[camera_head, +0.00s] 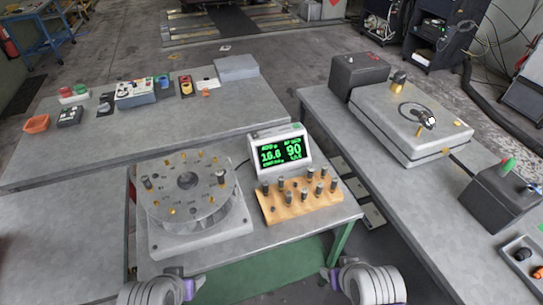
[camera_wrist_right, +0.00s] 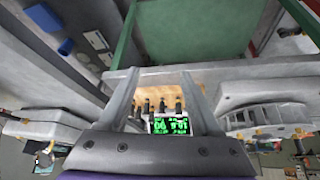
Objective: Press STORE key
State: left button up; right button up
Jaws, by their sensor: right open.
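A display unit (camera_head: 279,150) with a lit green screen stands at the back of the near table. It reads 10.0 at left and 90 at right. The same screen shows upside down in the right wrist view (camera_wrist_right: 170,125). I cannot make out a key labelled STORE on any device. My right gripper (camera_wrist_right: 160,74) is open and empty, its two fingers apart, with the screen seen between them at a distance. In the head view my right wrist (camera_head: 370,284) is at the bottom edge. My left wrist (camera_head: 152,291) is at the bottom left; its fingers are not clear.
A wooden block (camera_head: 300,208) with several metal pegs stands in front of the display. A round drum fixture (camera_head: 188,208) is to its left. A control box (camera_head: 135,93) with coloured buttons sits on the back left table. A grey machine (camera_head: 410,120) is on the right table.

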grip_shut()
dwell(0.3)
dwell(1.5)
